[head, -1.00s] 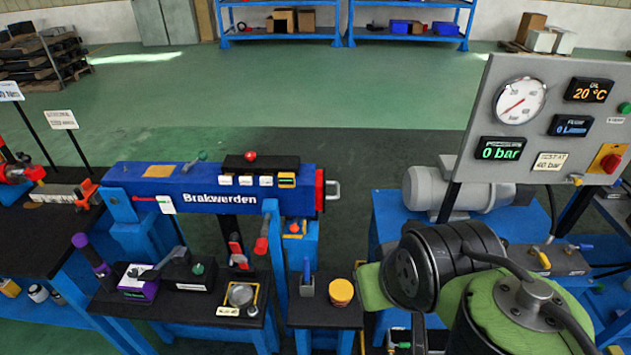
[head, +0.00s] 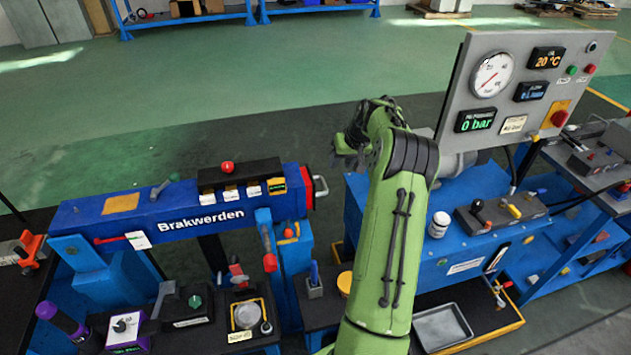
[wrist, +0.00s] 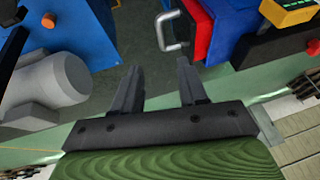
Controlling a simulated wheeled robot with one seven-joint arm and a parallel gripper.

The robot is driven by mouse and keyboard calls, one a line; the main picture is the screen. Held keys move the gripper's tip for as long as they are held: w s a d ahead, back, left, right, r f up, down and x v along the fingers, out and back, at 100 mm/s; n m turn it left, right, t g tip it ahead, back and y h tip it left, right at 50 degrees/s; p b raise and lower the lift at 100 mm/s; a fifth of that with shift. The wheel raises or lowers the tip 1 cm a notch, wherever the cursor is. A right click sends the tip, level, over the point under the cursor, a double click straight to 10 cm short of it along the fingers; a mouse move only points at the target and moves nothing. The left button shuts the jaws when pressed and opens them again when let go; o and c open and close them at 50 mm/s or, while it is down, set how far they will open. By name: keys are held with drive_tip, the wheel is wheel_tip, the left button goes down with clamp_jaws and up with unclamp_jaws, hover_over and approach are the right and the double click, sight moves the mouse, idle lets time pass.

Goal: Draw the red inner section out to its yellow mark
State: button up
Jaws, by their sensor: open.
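The red inner section (head: 306,190) shows only as a short red end at the right end of the blue boom (head: 150,222) marked "Brakwerden". A metal pull handle (head: 321,187) sticks out of that end. In the wrist view the red end (wrist: 196,28) and its handle (wrist: 170,32) are at the upper middle, beyond my fingertips. My gripper (wrist: 155,78) is open and empty, with the handle apart from both fingers. In the head view my gripper (head: 345,150) is to the right of and above the handle, partly blurred into my wrist. No yellow mark on the red section is visible.
A grey gauge panel (head: 522,85) reading 0 bar stands at the right on a blue bench (head: 470,262). A grey motor (wrist: 45,85) is at the left in the wrist view. A black box with several labelled switches (head: 240,175) sits on the boom.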

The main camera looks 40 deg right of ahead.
sight(325, 185)
drive_tip(key=x, duration=1.4)
drive_tip(key=shift+b, duration=0.3)
clamp_jaws()
